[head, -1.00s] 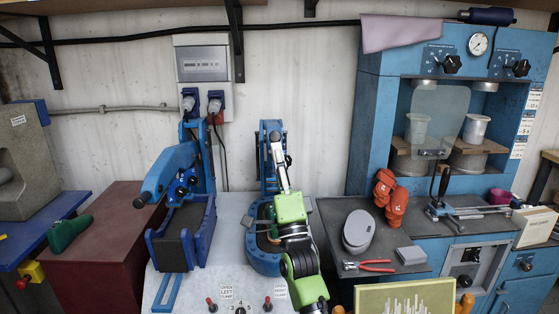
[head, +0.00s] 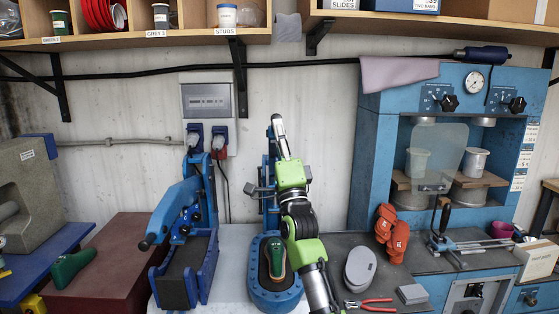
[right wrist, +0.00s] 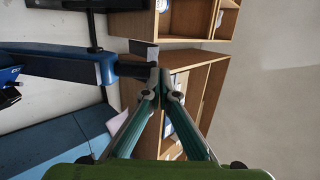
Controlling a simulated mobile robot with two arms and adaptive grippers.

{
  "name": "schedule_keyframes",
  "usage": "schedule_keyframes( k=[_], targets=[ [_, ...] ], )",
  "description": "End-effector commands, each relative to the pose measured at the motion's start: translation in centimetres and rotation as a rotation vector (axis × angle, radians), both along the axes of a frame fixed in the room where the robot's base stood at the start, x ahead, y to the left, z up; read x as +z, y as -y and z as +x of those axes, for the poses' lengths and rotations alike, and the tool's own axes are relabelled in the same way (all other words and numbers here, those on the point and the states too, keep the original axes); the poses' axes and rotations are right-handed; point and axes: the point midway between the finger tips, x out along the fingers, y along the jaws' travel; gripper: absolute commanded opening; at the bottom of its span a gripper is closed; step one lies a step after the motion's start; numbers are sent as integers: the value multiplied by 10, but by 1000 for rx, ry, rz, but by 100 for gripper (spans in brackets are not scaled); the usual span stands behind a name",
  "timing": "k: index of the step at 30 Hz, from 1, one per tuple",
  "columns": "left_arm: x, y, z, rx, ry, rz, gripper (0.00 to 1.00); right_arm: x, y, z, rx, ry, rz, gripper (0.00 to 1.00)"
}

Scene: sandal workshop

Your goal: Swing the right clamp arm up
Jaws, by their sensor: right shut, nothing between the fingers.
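The right clamp stands at the centre of the head view, with a blue upright (head: 266,205) and a blue oval base (head: 259,288). A green and brown shoe form (head: 276,262) sits in the base, partly covered by my right arm. Grey end pieces (head: 250,189) of the right clamp arm show raised on both sides of my arm; the rest is mostly hidden. My right gripper (head: 277,119) is shut and empty, its fingertips high by the upright. In the right wrist view its closed fingertips (right wrist: 163,88) are close to a dark rod and grey plate (right wrist: 144,48); contact is unclear.
The left clamp (head: 178,207) stands beside it, its blue arm slanting over a black bed. Shelves (head: 140,38) hang above. A blue press (head: 362,150) is at right; orange forms (head: 392,232), red pliers (head: 368,304) and a grey stack (head: 360,268) lie before it.

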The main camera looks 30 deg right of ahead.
Motion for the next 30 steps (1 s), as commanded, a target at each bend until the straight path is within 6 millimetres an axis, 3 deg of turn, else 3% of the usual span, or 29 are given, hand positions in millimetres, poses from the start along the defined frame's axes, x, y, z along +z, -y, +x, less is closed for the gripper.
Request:
schedule_keyframes(
  k=[1, 3, 9, 18, 30],
  targets=[
    [13, 0, 0, 0, 0, 0, 0, 23, 5, 11, -1, -1, -3, 0],
    [20, 0, 0, 0, 0, 0, 0, 41, 11, 22, 0, -8, 4, 0],
    [34, 0, 0, 0, 0, 0, 0, 74, 24, 51, 2, -86, 44, 0],
    [40, 0, 0, 0, 0, 0, 0, 104, 40, 83, -1, -106, 48, 0],
    [41, 0, 0, 0, 0, 0, 0, 119, 48, 101, 1, -105, 50, 0]
  ],
)
